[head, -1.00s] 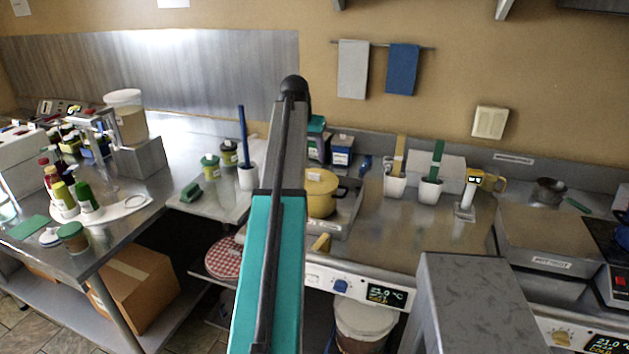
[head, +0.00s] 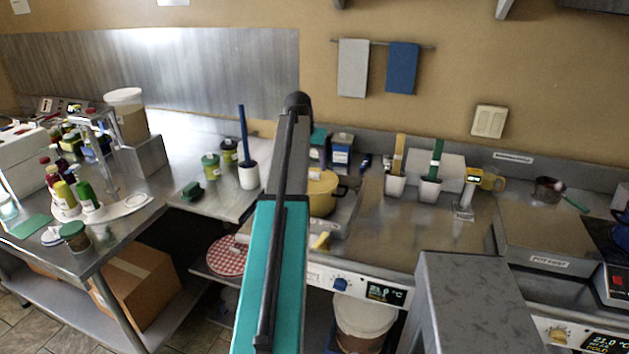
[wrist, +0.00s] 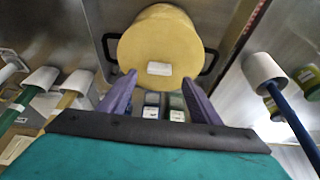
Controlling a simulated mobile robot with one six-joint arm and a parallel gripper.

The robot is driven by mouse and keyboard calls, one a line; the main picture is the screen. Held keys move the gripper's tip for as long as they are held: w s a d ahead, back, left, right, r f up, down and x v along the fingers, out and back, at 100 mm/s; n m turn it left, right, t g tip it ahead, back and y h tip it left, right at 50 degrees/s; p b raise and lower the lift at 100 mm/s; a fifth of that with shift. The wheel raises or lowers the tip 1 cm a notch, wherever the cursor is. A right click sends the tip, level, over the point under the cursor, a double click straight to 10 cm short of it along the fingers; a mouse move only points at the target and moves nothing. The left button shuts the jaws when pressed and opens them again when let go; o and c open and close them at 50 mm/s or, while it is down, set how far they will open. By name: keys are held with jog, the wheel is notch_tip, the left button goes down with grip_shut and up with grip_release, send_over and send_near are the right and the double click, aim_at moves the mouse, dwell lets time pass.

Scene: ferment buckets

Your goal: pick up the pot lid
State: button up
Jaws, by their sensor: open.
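A yellow pot (head: 322,198) with dark handles stands on the metal counter, just right of my arm in the head view. In the wrist view, the pot (wrist: 159,35) fills the top middle, with a white label (wrist: 159,68) on it and a handle at each side. I cannot clearly make out the seam between lid and pot. My gripper (wrist: 156,77) is open and empty, with its two purple fingers spread on either side of the label, pointing toward the pot. I see no contact.
Small dark boxes (head: 341,150) stand behind the pot. A white holder with a blue-handled tool (head: 249,172) is to its left. White holders (head: 395,185) with upright handles stand to its right. The counter between these and its front edge is mostly clear.

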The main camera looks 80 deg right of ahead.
aim_at(314, 173)
jog(key=shift+p+x, duration=0.8)
jog(key=shift+x, duration=1.65)
jog(key=shift+s, duration=0.1)
jog(key=c, duration=1.2)
jog(key=shift+r, duration=0.2)
jog(key=shift+r+b, duration=0.7)
jog(key=shift+r, duration=0.85)
jog(key=a+r+b, duration=0.1)
jog(key=a+b, duration=0.3)
jog(key=a, duration=1.2)
jog(key=shift+s+r, duration=0.25)
jog(key=shift+s, duration=0.15)
